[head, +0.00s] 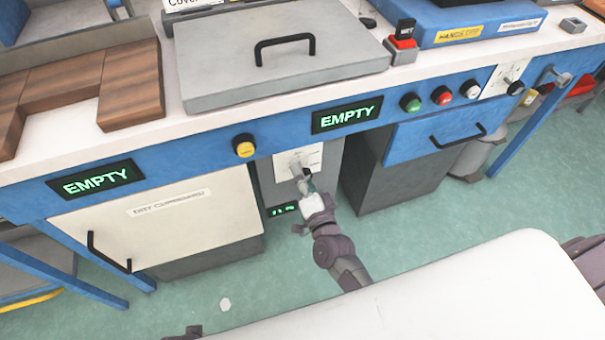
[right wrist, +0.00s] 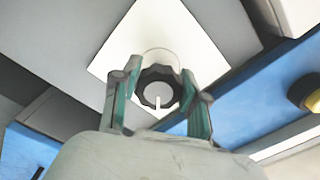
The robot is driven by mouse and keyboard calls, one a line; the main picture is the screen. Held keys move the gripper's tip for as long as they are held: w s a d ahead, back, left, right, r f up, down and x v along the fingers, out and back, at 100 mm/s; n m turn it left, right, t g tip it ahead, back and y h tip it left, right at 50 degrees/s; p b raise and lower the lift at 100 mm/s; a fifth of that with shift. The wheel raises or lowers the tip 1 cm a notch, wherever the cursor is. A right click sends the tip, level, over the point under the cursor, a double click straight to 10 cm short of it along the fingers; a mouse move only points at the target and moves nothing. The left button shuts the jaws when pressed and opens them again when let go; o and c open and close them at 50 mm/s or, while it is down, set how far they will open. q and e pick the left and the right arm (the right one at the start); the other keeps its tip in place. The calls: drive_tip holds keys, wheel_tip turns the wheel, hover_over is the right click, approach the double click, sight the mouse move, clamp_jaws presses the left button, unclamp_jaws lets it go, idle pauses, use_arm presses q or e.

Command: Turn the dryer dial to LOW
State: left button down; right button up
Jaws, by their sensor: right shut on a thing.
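The dryer dial (head: 296,168) is a dark fluted knob on a white plate (head: 312,153), on the grey panel under the blue table edge. In the right wrist view the dial (right wrist: 157,88) shows a grey round face with a white pointer mark at the lower side of the picture. My right gripper (head: 303,184) reaches the dial from the front. In the right wrist view its two green-padded fingers (right wrist: 158,108) stand on either side of the knob, shut on it. The plate's markings are too small to read.
A small green display (head: 284,209) sits just below the dial. A yellow button (head: 244,146) is to its left and an EMPTY sign (head: 346,115) above right. A cream cupboard door (head: 160,221) and a grey cabinet (head: 391,176) flank the panel. Open floor lies in front.

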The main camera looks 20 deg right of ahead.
drive_tip(key=shift+m, duration=1.2)
drive_tip(key=o, duration=1.2)
drive_tip(key=shift+c, duration=0.2)
drive_tip(key=s, duration=1.2)
drive_tip(key=shift+d, duration=0.2)
